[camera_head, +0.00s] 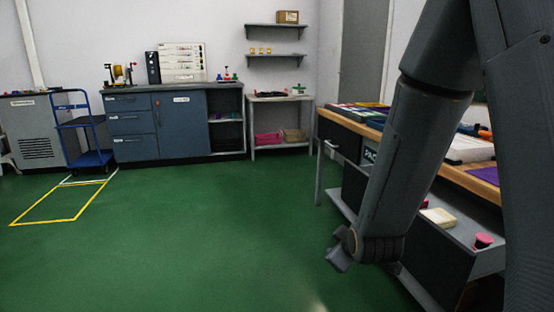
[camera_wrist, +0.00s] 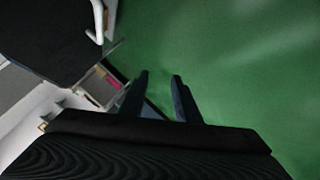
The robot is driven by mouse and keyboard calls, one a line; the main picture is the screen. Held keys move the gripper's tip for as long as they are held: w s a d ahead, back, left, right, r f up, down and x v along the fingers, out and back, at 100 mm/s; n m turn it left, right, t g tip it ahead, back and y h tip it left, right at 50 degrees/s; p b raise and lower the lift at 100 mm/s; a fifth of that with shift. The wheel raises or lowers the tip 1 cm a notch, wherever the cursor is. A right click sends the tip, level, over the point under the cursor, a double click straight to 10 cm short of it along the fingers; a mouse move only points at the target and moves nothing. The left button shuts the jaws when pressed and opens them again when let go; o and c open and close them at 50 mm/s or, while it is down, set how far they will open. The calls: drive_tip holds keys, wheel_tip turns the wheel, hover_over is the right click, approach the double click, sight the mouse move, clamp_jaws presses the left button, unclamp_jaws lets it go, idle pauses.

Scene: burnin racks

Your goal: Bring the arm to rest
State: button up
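My arm hangs down at the right of the head view, bent at its upper joint. The lower link slants down and left, and its end with my gripper (camera_head: 338,258) is above the green floor, left of the workbench. Green floor shows between and beyond the fingertips.
A workbench (camera_head: 463,182) with a lower shelf (camera_head: 462,254) stands close on the right, partly behind my arm. A blue cabinet (camera_head: 180,125), a blue trolley (camera_head: 92,158) and a small shelf table (camera_head: 282,98) are at the back. The green floor (camera_head: 200,230) is clear.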

drive_tip(key=s+a+r+m+g, duration=0.2)
drive_tip(key=s+r+g, duration=0.15)
drive_tip(key=s, duration=0.55)
drive_tip(key=s+a+r+m+g, duration=0.2)
drive_tip(key=s+a+r+g, duration=0.15)
drive_tip(key=s, duration=0.55)
drive_tip(key=s+a+r+m+g, duration=0.25)
drive_tip(key=s+r, duration=0.25)
drive_tip(key=s, duration=0.5)
drive_tip(key=d+r+m+p, duration=0.2)
drive_tip(key=d+r+p, duration=0.9)
drive_tip(key=p, duration=0.9)
drive_tip(key=shift+w+m+p, duration=0.25)
drive_tip(key=shift+m+p, duration=0.1)
